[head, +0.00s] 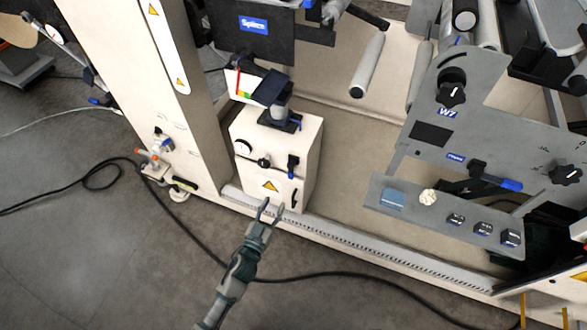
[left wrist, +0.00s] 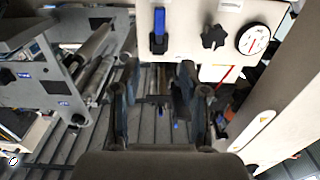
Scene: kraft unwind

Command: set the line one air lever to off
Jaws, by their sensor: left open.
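A pale box (head: 275,150) stands between the machine frames. On its front are a round gauge (head: 243,147), a dark knob (head: 263,162) and a lever with a blue handle (head: 292,166), lying roughly upright along the face. I see no readable line label on it. The left wrist view shows the blue lever (left wrist: 158,32), a star knob (left wrist: 214,38) and the gauge (left wrist: 253,40) at the top. My left gripper (head: 270,203) is open and empty, at the lower front of the box, below the lever. Its fingers (left wrist: 160,105) are apart. My right gripper is out of view.
A pale column (head: 165,90) rises left of the box. A black cable (head: 350,278) crosses the floor in front. The left floor is mostly clear.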

